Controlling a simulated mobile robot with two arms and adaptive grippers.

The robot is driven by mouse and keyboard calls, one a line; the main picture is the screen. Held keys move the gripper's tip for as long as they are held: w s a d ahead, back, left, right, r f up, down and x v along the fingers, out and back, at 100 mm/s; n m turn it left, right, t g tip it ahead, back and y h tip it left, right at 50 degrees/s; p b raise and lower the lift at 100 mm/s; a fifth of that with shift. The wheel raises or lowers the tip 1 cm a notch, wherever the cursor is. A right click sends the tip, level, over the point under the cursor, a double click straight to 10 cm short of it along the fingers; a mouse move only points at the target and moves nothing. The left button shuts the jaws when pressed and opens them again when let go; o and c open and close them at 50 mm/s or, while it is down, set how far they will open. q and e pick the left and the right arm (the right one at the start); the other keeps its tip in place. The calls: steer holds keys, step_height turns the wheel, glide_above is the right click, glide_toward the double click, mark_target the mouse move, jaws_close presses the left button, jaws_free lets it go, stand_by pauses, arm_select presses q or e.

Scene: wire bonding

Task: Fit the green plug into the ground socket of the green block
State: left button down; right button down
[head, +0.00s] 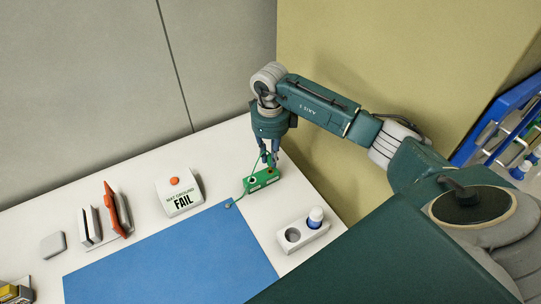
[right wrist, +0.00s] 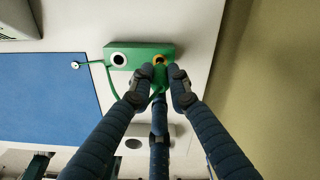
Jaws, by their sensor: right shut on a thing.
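The green block (head: 258,183) lies on the white table near the back edge of the blue mat. In the right wrist view the green block (right wrist: 139,51) shows a white-ringed socket (right wrist: 119,59) at its left and an orange-ringed socket (right wrist: 159,59) at its right. My right gripper (right wrist: 160,80) is shut on the green plug (right wrist: 158,74), right by the orange-ringed socket. The fingers hide part of the plug, and I cannot tell whether it is seated. In the head view my right gripper (head: 270,160) reaches down over the block's right part. My left gripper is not in view.
A green cord runs from the plug to a snap (head: 229,204) at the corner of the blue mat (head: 170,260). A FAIL box (head: 180,195) stands left, with a red-orange tool (head: 112,210) beyond.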

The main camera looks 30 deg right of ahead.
mark_target(270, 164)
stand_by(0.9)
steer(key=shift+f+b, duration=1.75)
steer(key=shift+f, duration=0.15)
steer(key=c, duration=1.6)
jaws_free()
steer(key=shift+o, duration=0.2)
